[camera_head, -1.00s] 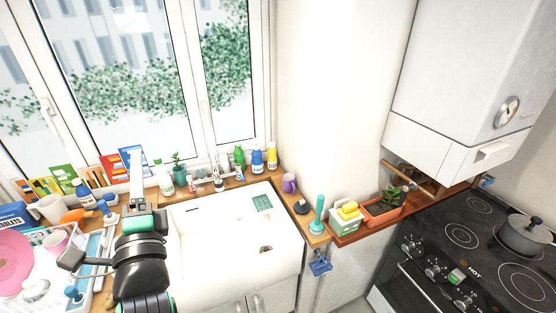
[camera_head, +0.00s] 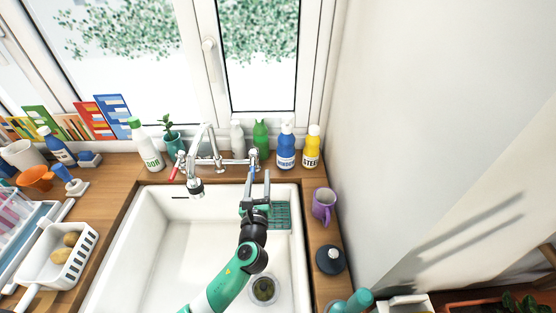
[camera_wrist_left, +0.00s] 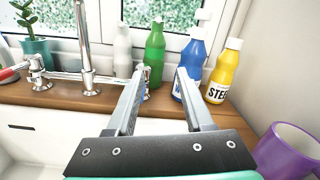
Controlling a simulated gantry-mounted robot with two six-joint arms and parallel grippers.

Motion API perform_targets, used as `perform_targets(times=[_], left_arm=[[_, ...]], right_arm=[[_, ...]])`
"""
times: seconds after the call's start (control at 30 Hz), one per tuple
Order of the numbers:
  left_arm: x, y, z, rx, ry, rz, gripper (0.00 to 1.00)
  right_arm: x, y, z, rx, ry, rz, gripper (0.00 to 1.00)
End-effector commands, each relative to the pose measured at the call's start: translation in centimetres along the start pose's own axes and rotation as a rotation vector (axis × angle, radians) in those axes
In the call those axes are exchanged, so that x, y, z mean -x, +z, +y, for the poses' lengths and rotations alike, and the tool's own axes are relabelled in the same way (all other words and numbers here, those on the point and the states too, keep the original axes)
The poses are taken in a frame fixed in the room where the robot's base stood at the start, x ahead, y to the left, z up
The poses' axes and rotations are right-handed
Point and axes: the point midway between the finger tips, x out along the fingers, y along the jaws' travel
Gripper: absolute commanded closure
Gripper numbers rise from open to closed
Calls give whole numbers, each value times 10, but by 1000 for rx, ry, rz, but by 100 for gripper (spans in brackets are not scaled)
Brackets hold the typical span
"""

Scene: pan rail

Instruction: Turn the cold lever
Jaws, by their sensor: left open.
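The tap (camera_head: 206,150) is a chrome mixer on the counter behind the white sink, with a red lever (camera_head: 175,172) on its left. The cold lever (camera_head: 252,170) is the small blue one on its right. My left gripper (camera_head: 259,173) is open and empty over the sink's back edge, its fingers pointing at the tap's right end. In the left wrist view the blue lever (camera_wrist_left: 142,90) shows beside the left finger and is partly hidden by it. I cannot tell whether they touch. My right gripper is not in view.
Behind the tap's right end stand a green bottle (camera_head: 261,138), a blue bottle (camera_head: 286,145) and a yellow bottle (camera_head: 311,147). A purple mug (camera_head: 323,205) stands on the right counter. A potted plant (camera_head: 172,140) stands at the tap's left. The sink basin (camera_head: 170,250) is mostly clear.

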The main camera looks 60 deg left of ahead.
Motion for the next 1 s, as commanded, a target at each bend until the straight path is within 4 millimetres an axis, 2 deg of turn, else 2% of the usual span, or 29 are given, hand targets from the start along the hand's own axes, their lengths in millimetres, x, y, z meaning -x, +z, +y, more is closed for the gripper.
perform_targets(times=[0.03, 0.2, 0.43, 0.53, 1.0], left_arm=[[2, -24, 13, -12, 11, 11, 48], [5, -50, 33, -31, 35, 27, 48], [2, -50, 35, -29, 40, 25, 48], [-6, -51, 36, -29, 40, 25, 48], [-98, -56, 40, -28, 41, 24, 48]], right_arm=[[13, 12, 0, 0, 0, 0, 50], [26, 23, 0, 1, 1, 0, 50], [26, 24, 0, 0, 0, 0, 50], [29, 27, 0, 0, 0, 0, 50], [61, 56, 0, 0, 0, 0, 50]])
